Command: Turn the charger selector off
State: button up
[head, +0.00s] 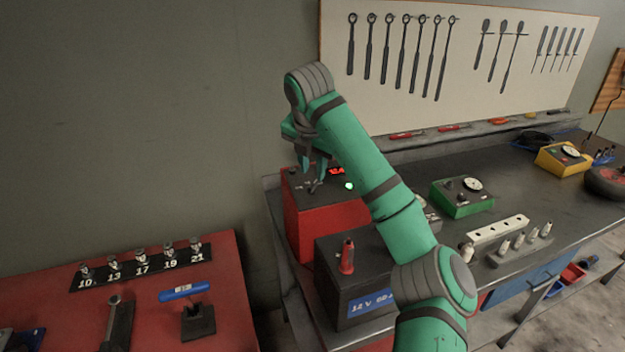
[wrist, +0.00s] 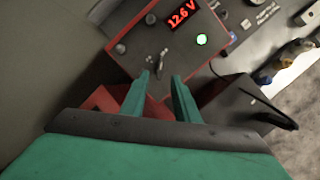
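The charger is a red box (head: 308,228) with a dark top panel (wrist: 185,60), near the left end of the workbench. Its red display (wrist: 181,16) reads 12.6 V, and a green light (wrist: 201,39) is lit beside it. The selector is a small lever (wrist: 160,64) on the panel, between small printed marks too blurred to read. In the head view the selector (head: 313,187) is just below my fingertips. My gripper (wrist: 162,77) is open, pointing down at the panel. The fingertips are either side of and close to the lever; I cannot tell whether they touch it.
A dark 12 V battery (head: 350,292) with a red terminal (head: 347,257) stands in front of the charger. A green meter box (head: 462,204) and a yellow one (head: 563,160) sit farther right on the bench. A red table (head: 228,310) with sockets and tools is at left.

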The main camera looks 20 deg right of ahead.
aim_at(313, 183)
jog(key=x, duration=0.6)
grip_shut()
